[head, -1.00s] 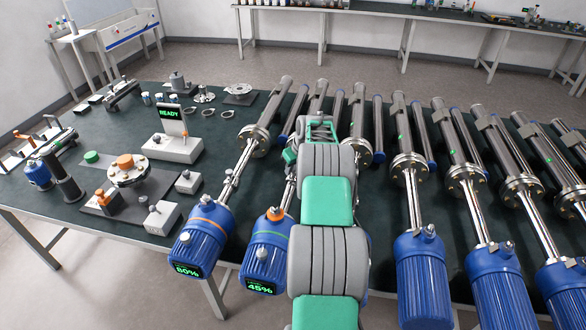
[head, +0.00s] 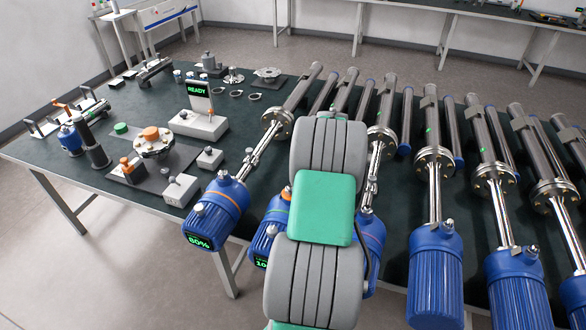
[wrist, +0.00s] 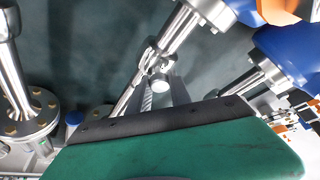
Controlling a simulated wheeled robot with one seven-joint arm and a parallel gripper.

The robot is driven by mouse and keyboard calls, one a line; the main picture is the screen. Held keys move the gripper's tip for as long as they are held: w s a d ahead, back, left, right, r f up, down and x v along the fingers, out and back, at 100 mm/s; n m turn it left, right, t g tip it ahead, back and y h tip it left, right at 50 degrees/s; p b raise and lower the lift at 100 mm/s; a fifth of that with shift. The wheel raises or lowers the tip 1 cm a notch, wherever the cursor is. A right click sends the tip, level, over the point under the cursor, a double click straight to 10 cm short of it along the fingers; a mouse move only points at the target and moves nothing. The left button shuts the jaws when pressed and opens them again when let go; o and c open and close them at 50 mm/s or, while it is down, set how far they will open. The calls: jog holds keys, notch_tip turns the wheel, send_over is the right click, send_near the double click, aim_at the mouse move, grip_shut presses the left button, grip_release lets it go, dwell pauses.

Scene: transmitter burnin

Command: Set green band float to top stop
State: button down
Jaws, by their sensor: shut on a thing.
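The second blue transmitter from the left (head: 265,229) lies on the table with its housing toward me. My arm covers its right side and much of its display, where only "10" shows. A green band was visible on it earlier. In the wrist view a shiny rod (wrist: 181,37) runs from a blue housing (wrist: 222,7). A metal float collar (wrist: 151,62) with a small round knob (wrist: 155,83) sits on it, partway along. My gripper (wrist: 160,80) is shut on the float, its fingers either side of the knob. The head view hides my gripper behind my arm.
To the left, an orange-banded transmitter (head: 217,208) reads 80%. Several more transmitters lie to the right, the nearest (head: 371,235) close beside my arm. A READY display stand (head: 198,123) and small fixtures occupy the table's left part.

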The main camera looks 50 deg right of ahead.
jog(key=shift+a, duration=0.1)
jog(key=c, duration=1.3)
grip_release()
jog(key=shift+s+a, duration=0.1)
jog(key=shift+o, duration=0.6)
jog(key=shift+r, duration=0.1)
jog(key=b+v, duration=0.1)
jog(key=v, duration=0.6)
jog(key=shift+r, duration=0.3)
jog(key=shift+s, duration=0.1)
